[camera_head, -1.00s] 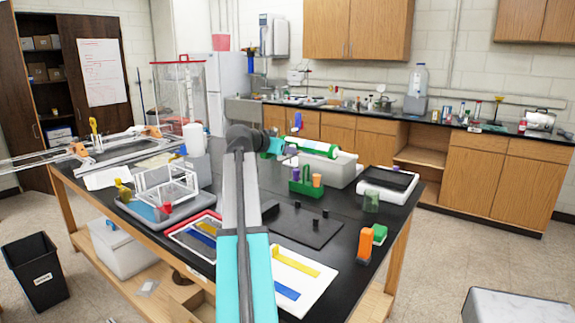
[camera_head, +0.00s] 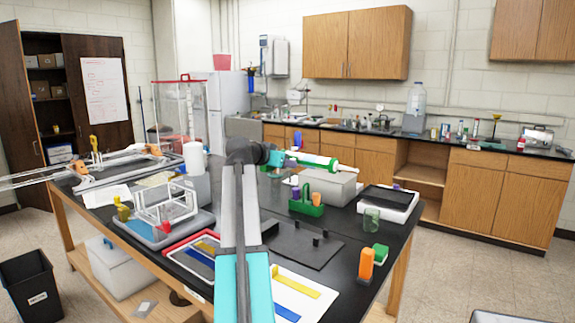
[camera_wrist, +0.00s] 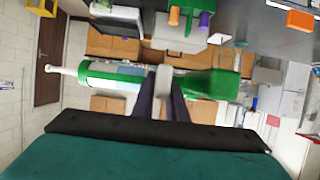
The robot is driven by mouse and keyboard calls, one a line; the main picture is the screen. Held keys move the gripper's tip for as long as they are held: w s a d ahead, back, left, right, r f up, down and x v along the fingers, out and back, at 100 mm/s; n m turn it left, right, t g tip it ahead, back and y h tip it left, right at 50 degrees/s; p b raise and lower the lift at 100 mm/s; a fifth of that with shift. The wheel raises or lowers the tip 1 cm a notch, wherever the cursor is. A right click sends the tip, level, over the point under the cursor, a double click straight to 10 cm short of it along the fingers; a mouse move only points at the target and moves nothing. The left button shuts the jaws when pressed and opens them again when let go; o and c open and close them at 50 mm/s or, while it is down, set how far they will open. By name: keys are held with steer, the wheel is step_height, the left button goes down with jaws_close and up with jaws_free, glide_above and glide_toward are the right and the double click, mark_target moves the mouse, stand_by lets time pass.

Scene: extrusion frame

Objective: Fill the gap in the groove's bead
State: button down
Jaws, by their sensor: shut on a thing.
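My gripper (camera_wrist: 162,103) is shut on a green-and-white dispenser (camera_wrist: 130,78) with a pale thin nozzle at its left end. The dispenser lies roughly level in the wrist view. In the head view it (camera_head: 316,160) is held in the air above the far side of the bench, with its nozzle end to the right; the fingers are hard to make out there. A metal rail frame (camera_head: 120,164) with orange corner pieces lies at the bench's left end. I cannot make out a groove, a bead or a gap in either view.
The black bench top (camera_head: 340,226) carries a grey bin (camera_head: 335,188), a green rack (camera_head: 305,205), a clear wire-like frame (camera_head: 166,203), flat trays and an orange block (camera_head: 366,265). A tall clear enclosure (camera_head: 180,112) stands behind. Open floor lies right of the bench.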

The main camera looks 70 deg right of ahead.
steer(key=shift+w, duration=0.1)
steer(key=w+a+f+n+t+y, duration=0.1)
steer(key=w+a+f+n+t, duration=0.3)
steer(key=w+a, duration=0.7)
steer(key=w+a+f+n+t, duration=0.35)
steer(key=w+a, duration=0.55)
steer(key=w, duration=0.5)
steer(key=w+a+f+n+t+y, duration=0.1)
steer(key=w+a+f+n+t, duration=0.25)
steer(key=w+a, duration=0.75)
steer(key=w+a+f+n+t+y, duration=0.2)
steer(key=w+a+n+y, duration=0.1)
steer(key=a, duration=1.3)
steer(key=w+a+f+n+t+y, duration=0.2)
steer(key=w+a+f+n+y, duration=0.1)
steer(key=a, duration=1.2)
steer(key=w+a+f+n+t+y, duration=0.2)
steer(key=w+a+n+y, duration=0.2)
steer(key=a, duration=1.2)
steer(key=w+y, duration=0.1)
steer(key=w, duration=0.2)
steer(key=shift+a+f, duration=0.3)
steer(key=shift+a, duration=0.05)
